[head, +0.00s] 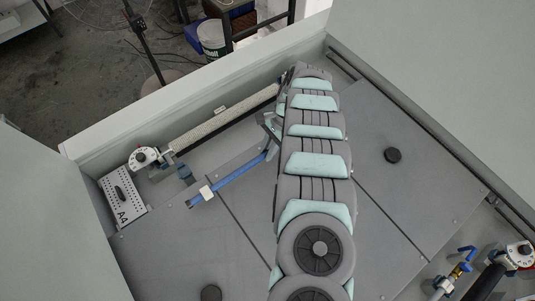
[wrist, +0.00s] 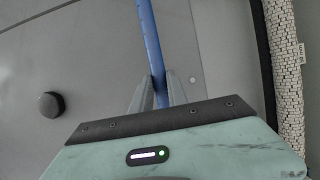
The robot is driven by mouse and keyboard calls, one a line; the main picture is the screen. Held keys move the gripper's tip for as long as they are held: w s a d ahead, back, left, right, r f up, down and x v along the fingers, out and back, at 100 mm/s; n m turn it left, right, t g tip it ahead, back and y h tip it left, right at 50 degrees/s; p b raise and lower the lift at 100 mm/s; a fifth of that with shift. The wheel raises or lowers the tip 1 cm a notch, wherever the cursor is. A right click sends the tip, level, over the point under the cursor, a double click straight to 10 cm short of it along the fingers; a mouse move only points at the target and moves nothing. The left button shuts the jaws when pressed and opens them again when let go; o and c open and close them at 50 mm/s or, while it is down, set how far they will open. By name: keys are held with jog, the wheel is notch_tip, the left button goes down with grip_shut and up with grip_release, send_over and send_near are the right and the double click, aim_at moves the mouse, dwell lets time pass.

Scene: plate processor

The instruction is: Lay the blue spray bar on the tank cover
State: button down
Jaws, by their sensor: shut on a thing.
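The blue spray bar (head: 238,178) runs from my gripper down to the left in the head view, with a white block on it near its far end. My gripper (head: 272,138) is shut on the bar near its upper right end. In the wrist view the blue bar (wrist: 149,40) passes between the two grey fingers of my gripper (wrist: 158,92). The tank cover (head: 180,245) is flat grey panels with dark round knobs; it also shows in the wrist view (wrist: 90,60). The bar appears over the cover's left edge; whether it touches the cover I cannot tell.
A beige ribbed roller (head: 225,121) lies along the back left wall. A perforated box marked A4 (head: 122,195) stands at the left. Black knobs (head: 393,155) stand up from the cover. Valves with blue handles (head: 466,266) are at the lower right.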

jog(key=shift+w+f, duration=0.1)
jog(key=shift+f, duration=1.55)
jog(key=shift+f, duration=0.1)
jog(key=shift+f+b, duration=0.15)
jog(key=shift+b, duration=0.25)
jog(key=c, duration=1.3)
grip_release()
jog(key=shift+r, duration=0.2)
jog(key=shift+r+p, duration=0.15)
jog(key=shift+p, duration=0.15)
jog(key=b+v, duration=0.2)
jog(key=v, duration=0.9)
jog(key=shift+d+r+b, duration=0.1)
jog(key=shift+r+b, duration=0.2)
jog(key=shift+r, duration=0.1)
